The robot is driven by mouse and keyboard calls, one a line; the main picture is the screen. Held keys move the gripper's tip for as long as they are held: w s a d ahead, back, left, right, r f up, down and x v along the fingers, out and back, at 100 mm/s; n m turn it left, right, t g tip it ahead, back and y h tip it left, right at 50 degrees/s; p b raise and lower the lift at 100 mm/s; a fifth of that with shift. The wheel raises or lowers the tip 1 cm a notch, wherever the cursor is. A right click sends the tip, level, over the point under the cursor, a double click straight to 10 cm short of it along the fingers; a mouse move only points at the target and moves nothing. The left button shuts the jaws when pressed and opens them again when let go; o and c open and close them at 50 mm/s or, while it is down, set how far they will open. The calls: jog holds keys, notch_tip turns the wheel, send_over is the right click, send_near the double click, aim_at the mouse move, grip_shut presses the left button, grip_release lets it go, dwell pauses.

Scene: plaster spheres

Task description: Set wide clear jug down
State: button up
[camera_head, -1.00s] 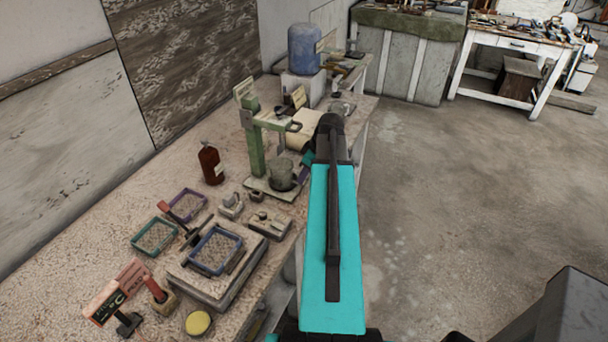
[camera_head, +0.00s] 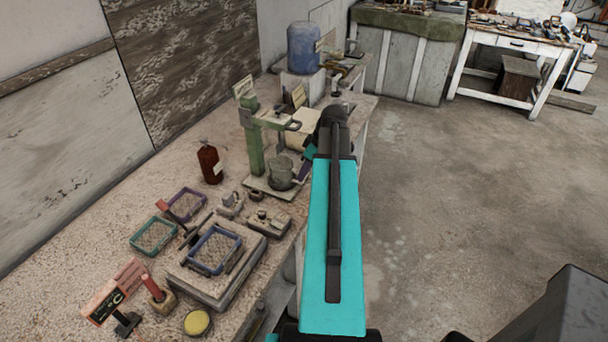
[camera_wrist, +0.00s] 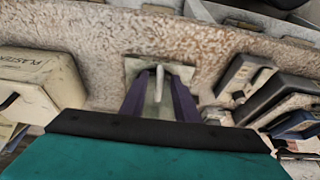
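The jug (camera_head: 280,173) shows in the head view as a small greenish-grey vessel, upright on the base plate of the green stand (camera_head: 256,150). My gripper (camera_head: 303,172) is just to its right, its purple fingers low beside it. In the wrist view my gripper (camera_wrist: 160,88) has its two purple fingers apart. A thin pale upright piece (camera_wrist: 157,84), perhaps the jug's handle, shows between them with gaps on both sides. The jug's clear body is hard to make out in the wrist view.
A brown bottle (camera_head: 210,164) stands left of the stand. Small trays, such as the blue one (camera_head: 214,250), and several tools crowd the near bench (camera_head: 85,225). A blue container (camera_head: 303,48) stands behind. Floor (camera_head: 450,190) on the right is clear.

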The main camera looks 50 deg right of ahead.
jog(key=b+v, duration=0.2)
jog(key=v, duration=0.7)
jog(key=shift+s+r, duration=0.15)
jog(key=shift+r, duration=0.2)
dwell(0.8)
